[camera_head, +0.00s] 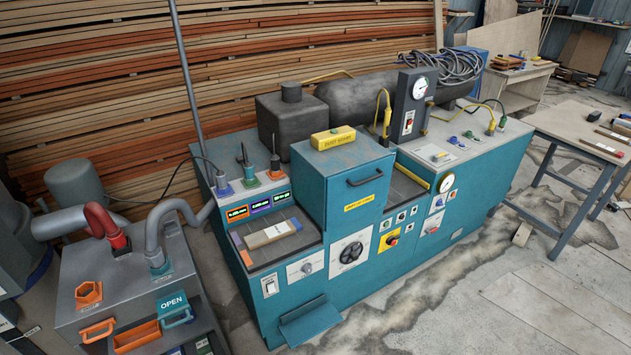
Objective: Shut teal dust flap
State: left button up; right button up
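A teal flap plate marked OPEN (172,303) shows at the front edge of the grey dust unit (128,281) in the lower left. A teal handle (179,319) sits just below the lettering. The plate appears raised, but its exact angle is hard to tell. Behind it, a teal collar (161,268) joins a grey hose to the top of the unit. Neither of my grippers is in view.
An orange handle (97,331), an orange tray (137,337) and an orange socket (88,294) are left of the flap. The teal machine (375,250) stands to the right, with a tilted teal plate (309,321) low on its front.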

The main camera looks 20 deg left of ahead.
aim_at(305, 322)
jog(key=u, duration=0.35)
jog(key=k, duration=1.1)
jog(key=z, duration=0.85)
jog(key=i, duration=1.4)
jog(key=u, duration=0.7)
